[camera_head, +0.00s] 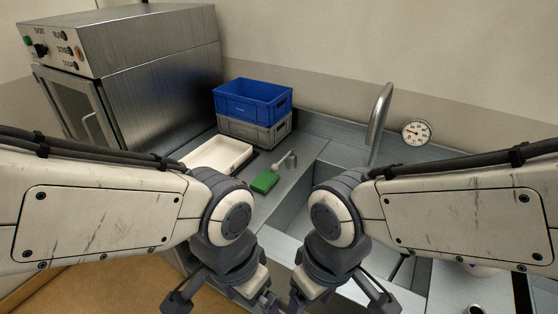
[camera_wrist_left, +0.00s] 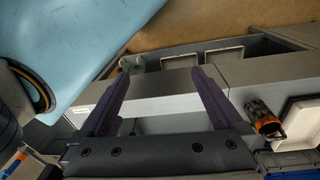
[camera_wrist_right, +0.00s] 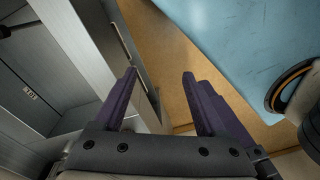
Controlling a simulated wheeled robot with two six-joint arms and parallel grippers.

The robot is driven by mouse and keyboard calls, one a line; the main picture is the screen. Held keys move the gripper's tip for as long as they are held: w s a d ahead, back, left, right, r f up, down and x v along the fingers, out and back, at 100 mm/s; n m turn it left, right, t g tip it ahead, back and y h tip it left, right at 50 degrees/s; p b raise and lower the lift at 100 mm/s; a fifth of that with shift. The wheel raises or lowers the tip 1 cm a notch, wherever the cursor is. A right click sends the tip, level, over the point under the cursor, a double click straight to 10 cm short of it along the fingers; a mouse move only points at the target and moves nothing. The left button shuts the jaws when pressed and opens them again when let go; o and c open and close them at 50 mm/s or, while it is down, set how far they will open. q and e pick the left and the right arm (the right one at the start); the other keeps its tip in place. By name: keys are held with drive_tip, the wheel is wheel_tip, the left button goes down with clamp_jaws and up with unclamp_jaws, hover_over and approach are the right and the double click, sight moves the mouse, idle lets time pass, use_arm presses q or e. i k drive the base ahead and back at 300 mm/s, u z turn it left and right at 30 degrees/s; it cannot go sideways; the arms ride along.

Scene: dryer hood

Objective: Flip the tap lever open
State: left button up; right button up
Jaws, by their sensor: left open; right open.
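The tap's tall curved metal spout (camera_head: 380,118) rises at the back of the sink (camera_head: 325,185) in the head view. Its base is partly hidden by my right arm, and I cannot clearly make out its lever. My left gripper (camera_head: 264,301) and right gripper (camera_head: 297,300) are side by side at the bottom of the head view, well in front of the tap. In the left wrist view, my left gripper (camera_wrist_left: 160,73) is open and empty. In the right wrist view, my right gripper (camera_wrist_right: 160,74) is open and empty.
A round gauge (camera_head: 416,132) is right of the spout. A green block (camera_head: 265,181) lies left of the sink, beside a small grey handle-like piece (camera_head: 284,161). A white tray (camera_head: 217,154), stacked blue (camera_head: 252,101) and grey crates (camera_head: 255,130), and a steel machine (camera_head: 150,80) stand left.

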sight(274, 169)
drive_tip(key=u, duration=0.2)
drive_tip(key=k, duration=0.25)
drive_tip(key=u, duration=1)
drive_tip(key=k, duration=1.1)
drive_tip(key=u, duration=0.6)
drive_tip(key=i, duration=1.8)
drive_tip(key=z, duration=1.2)
drive_tip(key=i, duration=0.8)
drive_tip(key=z, duration=1.25)
drive_tip(key=i, duration=0.35)
drive_tip(key=z, duration=0.35)
